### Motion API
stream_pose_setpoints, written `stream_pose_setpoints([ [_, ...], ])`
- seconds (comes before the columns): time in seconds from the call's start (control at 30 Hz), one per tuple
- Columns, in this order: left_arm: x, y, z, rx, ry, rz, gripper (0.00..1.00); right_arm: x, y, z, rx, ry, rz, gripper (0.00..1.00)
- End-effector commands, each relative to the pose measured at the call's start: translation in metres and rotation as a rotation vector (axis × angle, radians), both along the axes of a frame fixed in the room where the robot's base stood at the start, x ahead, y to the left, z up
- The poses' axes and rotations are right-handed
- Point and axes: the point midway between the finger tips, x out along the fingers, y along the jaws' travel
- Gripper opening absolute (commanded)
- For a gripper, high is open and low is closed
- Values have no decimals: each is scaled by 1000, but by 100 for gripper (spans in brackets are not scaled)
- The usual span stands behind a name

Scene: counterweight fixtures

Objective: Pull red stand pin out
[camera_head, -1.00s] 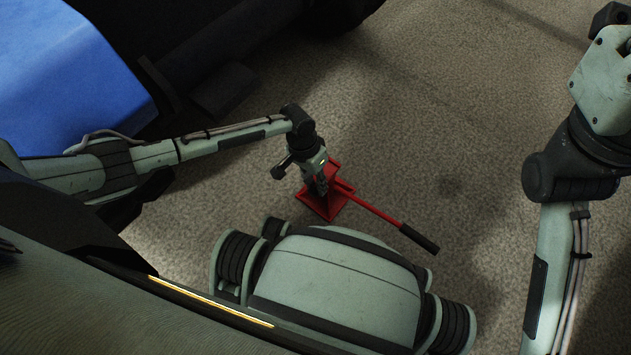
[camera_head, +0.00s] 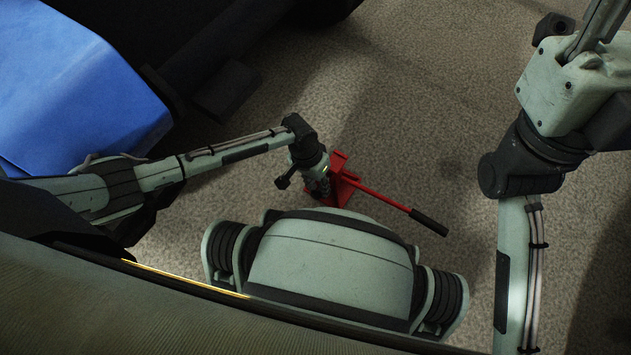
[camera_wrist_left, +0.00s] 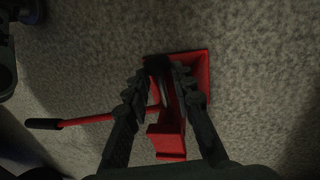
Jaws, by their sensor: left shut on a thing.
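The red stand (camera_head: 340,183) is on the carpet-like floor, with a long red lever that ends in a black handle (camera_head: 429,222). The stand also shows in the left wrist view (camera_wrist_left: 198,72), with its lever running to the left. My left gripper (camera_head: 322,194) is low at the stand's left side and partly covers it. In the left wrist view its fingers (camera_wrist_left: 160,80) reach down on both sides of a narrow dark and pale pin (camera_wrist_left: 165,93) at the stand. The gripper is shut on this pin; its fingers hide much of it. My right gripper is out of view.
A large blue body (camera_head: 75,85) with dark parts (camera_head: 228,88) beside it fills the upper left. Patterned floor (camera_head: 430,110) is open behind and to the right of the stand. My right arm stands at the right edge.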

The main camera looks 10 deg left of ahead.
Motion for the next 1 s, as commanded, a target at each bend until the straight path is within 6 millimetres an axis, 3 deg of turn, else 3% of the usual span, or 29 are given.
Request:
stream_pose_setpoints([
  [0.13, -1, 1, -1, 3, 1, 1, 0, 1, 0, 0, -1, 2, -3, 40],
  [0.17, -1, 1, -1, 2, 2, 1, 25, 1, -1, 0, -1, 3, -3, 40],
  [0.3, 0, 1, -1, 2, 2, 1, 43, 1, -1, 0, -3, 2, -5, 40],
  [1.0, 6, 8, -2, 1, 0, 0, 43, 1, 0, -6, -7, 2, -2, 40],
])
